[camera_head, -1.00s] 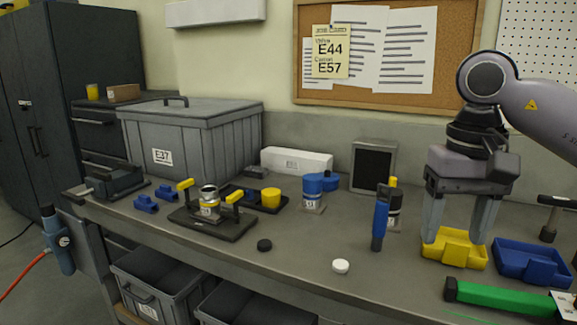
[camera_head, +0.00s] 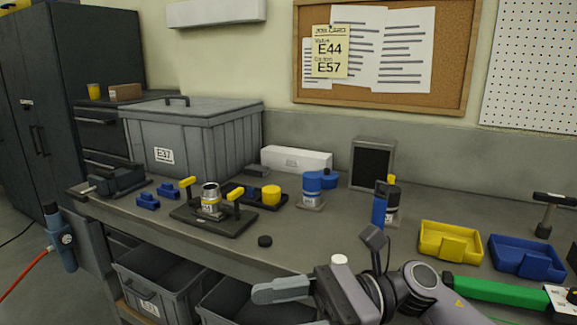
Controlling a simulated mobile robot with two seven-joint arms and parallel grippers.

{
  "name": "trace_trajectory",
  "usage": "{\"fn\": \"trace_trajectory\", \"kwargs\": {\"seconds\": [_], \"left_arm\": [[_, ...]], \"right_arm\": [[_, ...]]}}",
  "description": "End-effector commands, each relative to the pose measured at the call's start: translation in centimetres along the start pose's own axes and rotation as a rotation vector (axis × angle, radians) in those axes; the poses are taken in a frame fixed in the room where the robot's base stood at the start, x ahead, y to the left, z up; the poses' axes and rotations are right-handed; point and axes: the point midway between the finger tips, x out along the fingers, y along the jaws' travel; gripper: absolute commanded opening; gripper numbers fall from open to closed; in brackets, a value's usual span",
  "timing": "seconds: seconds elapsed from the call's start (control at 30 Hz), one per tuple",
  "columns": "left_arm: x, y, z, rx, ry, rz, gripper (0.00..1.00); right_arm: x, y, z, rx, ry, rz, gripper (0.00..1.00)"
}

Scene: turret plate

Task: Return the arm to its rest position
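My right arm comes in from the bottom right, folded low in front of the bench. Its gripper (camera_head: 272,303) points left, below the bench's front edge in the picture. The gripper looks open and empty, with its lower finger partly cut off by the frame's bottom edge. The wrist hides part of the bench front and stands just below a white round cap (camera_head: 339,260). My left arm and gripper are not in view.
The yellow bin (camera_head: 450,243), blue bin (camera_head: 527,258) and green-handled tool (camera_head: 495,294) lie on the right of the bench (camera_head: 330,228). A blue tool and a bottle (camera_head: 393,204) stand near the middle. A fixture (camera_head: 212,222) holds a jar. Open crates (camera_head: 155,285) sit below.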

Motion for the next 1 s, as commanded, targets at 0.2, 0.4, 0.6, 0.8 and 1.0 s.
{"fn": "trace_trajectory", "kwargs": {"seconds": [0.2, 0.4, 0.6, 0.8, 1.0], "left_arm": [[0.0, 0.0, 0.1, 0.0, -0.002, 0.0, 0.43], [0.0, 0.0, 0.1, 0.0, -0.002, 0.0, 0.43], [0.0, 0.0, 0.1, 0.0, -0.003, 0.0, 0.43], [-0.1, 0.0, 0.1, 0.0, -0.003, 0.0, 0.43], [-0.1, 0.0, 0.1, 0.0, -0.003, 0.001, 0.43]], "right_arm": [[-1.5, -1.9, -0.7, 0.507, -0.407, -0.221, 0.62], [-5.9, -3.7, -4.2, 0.992, -0.792, -0.4, 0.62], [-11.5, -3.2, -11.4, 1.469, -1.207, -0.56, 0.62], [-16.5, 1.2, -20.9, 1.899, -1.676, -0.708, 0.62], [-19.6, 9.1, -29.7, -2.114, 2.087, 0.806, 0.62]]}}
